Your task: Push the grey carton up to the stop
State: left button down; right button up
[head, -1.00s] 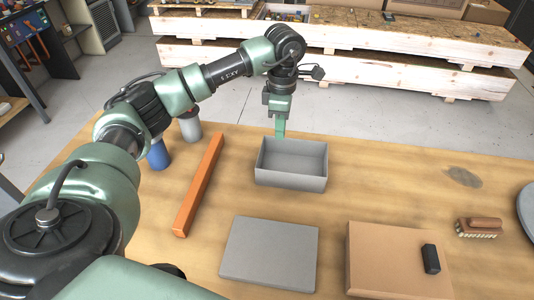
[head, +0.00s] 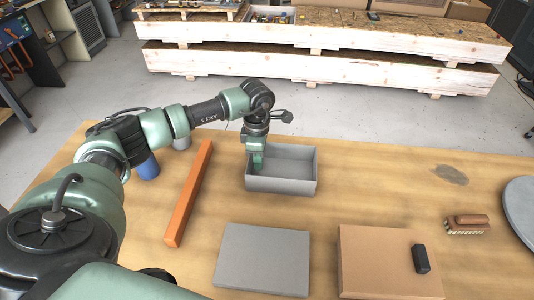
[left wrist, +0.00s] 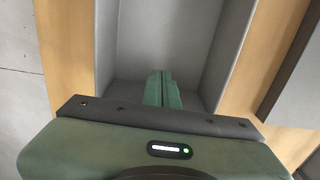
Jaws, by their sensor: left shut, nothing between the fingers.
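The grey carton (head: 285,184) is an open-topped, empty box on the wooden table, upright. My left gripper (head: 257,162) is shut, with its green fingers pointing down inside the carton near its left wall. In the left wrist view the shut fingers (left wrist: 161,88) reach between the carton's grey walls (left wrist: 232,50). I cannot tell whether they touch a wall. A long orange bar (head: 190,195), the likely stop, lies to the left of the carton with bare table between them. My right gripper is not in view.
A flat grey slab (head: 262,260) and a brown box (head: 375,265) bearing a black block (head: 421,259) lie nearer. A brush (head: 466,224) and grey disc (head: 523,210) are at right.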

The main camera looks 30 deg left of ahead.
pick_arm(q)
jog(key=shift+s+a+r, duration=0.1)
jog(key=shift+s+a, duration=0.2)
jog(key=shift+a, duration=0.1)
jog(key=shift+w, duration=0.1)
jog(key=s+a, duration=0.1)
jog(key=a, duration=0.2)
jog(key=s+a+b, duration=0.1)
jog(key=s+a, duration=0.1)
jog(key=a, duration=0.1)
jog(key=s+a+b, duration=0.1)
jog(key=a, duration=0.2)
jog(key=shift+s+a+f, duration=0.2)
jog(key=shift+s+a, duration=0.15)
jog(key=shift+s+a+r, duration=0.1)
jog(key=shift+s+a, duration=0.1)
jog(key=shift+a, duration=0.15)
